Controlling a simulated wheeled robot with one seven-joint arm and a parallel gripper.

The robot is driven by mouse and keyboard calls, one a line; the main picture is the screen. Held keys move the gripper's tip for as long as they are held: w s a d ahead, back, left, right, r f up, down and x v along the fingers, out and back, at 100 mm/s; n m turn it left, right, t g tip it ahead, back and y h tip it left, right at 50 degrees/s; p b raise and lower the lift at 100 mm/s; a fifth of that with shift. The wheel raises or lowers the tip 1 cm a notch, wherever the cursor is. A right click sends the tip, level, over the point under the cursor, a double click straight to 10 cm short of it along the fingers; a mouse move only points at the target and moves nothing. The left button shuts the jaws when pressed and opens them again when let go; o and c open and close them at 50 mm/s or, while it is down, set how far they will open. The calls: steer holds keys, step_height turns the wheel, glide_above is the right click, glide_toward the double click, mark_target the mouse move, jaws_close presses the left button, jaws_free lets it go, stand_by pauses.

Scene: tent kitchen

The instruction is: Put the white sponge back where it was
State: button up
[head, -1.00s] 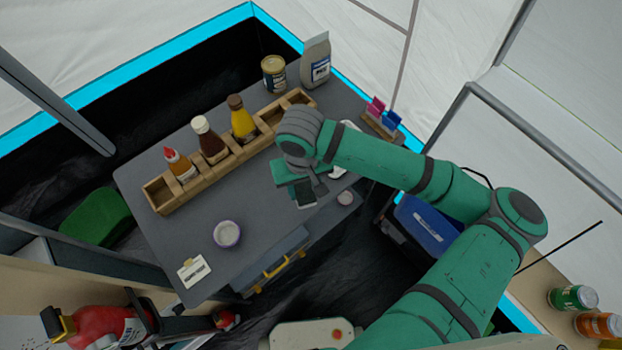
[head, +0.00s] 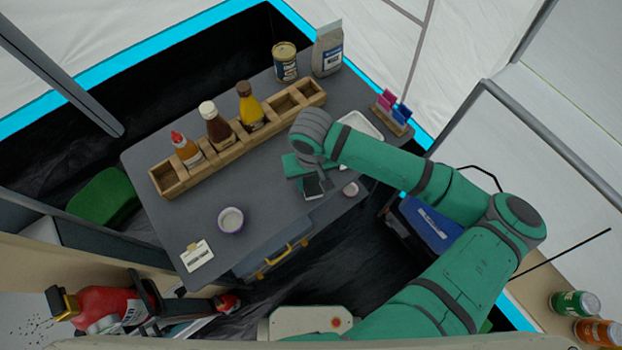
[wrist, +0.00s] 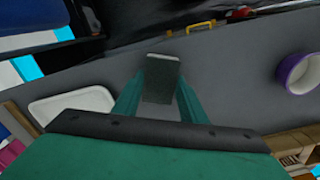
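My gripper (wrist: 160,92) has its two green fingers closed on the sides of a small block, which seems to be the white sponge (wrist: 162,80). Its face looks dark grey in shadow and its far edge is pale. In the head view the block (head: 314,187) shows below my gripper (head: 307,178), over the right part of the grey table (head: 270,207). I cannot tell whether it touches the tabletop. A white tray (head: 361,124) lies behind my gripper, partly hidden by my arm; it also shows in the wrist view (wrist: 70,106).
A wooden rack (head: 197,174) with several bottles runs along the back. A purple-rimmed bowl (head: 231,220) and a card (head: 197,255) stand at front left. Bare tabletop lies between bowl and gripper.

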mark_target(311, 183)
steer(key=o, duration=0.4)
steer(key=shift+a, duration=0.15)
steer(key=shift+o, duration=0.2)
step_height(311, 183, up, 12)
steer(key=shift+r, duration=0.15)
stand_by(0.5)
